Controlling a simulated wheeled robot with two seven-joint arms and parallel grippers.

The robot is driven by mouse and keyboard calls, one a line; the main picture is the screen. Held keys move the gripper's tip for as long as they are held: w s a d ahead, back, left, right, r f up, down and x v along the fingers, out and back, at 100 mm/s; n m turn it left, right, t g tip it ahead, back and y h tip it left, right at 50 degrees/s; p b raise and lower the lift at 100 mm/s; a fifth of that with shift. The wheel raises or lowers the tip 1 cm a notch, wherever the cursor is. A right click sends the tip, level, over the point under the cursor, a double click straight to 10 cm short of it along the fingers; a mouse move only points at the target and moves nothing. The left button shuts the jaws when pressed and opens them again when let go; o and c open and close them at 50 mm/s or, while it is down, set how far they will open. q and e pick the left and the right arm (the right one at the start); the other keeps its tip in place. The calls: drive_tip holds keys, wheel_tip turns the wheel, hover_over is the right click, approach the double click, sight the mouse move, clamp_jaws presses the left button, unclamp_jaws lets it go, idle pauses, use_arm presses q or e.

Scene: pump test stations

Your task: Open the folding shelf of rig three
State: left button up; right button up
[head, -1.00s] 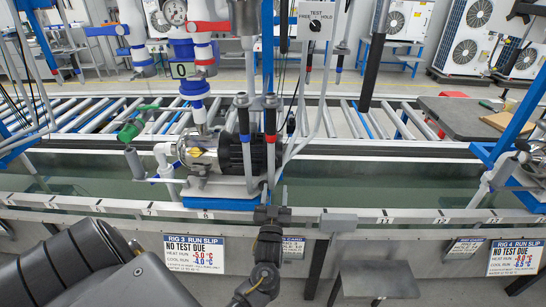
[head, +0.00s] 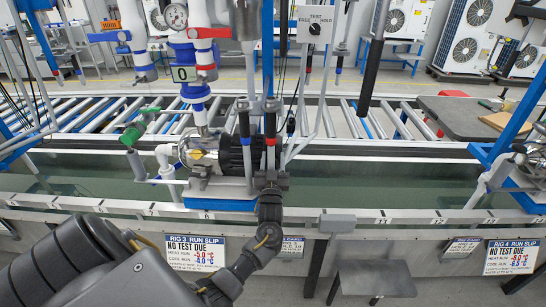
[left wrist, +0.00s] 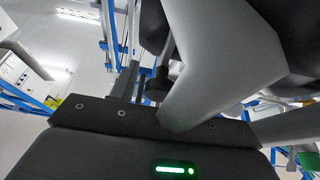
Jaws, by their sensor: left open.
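The rig three station stands mid-view in the head view, with a pump (head: 235,152) on a blue base (head: 221,196) over the water trough. Its run slip (head: 192,253) hangs from the trough's front rail. I cannot tell for sure which part is the folding shelf. A grey flat plate (head: 375,278) sits low in front of the trough, right of the slip. My left gripper (head: 271,181) is open, above the front rail and close to the pump's near right side; contact cannot be told. The left wrist view shows a large grey part close up, hard to identify. My right gripper is out of view.
A grey box (head: 337,222) is on the front rail. Vertical pipes and hoses (head: 246,70) rise behind my gripper. A TEST switch box (head: 315,25) hangs above. The rig four slip (head: 511,257) is at right. Open water (head: 380,184) lies between the stations.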

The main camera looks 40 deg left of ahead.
use_arm(q)
drive_tip(key=shift+w+a+r, duration=0.15)
drive_tip(key=shift+w+a, duration=0.1)
drive_tip(key=shift+w, duration=0.05)
drive_tip(key=shift+c, duration=0.5)
clamp_jaws()
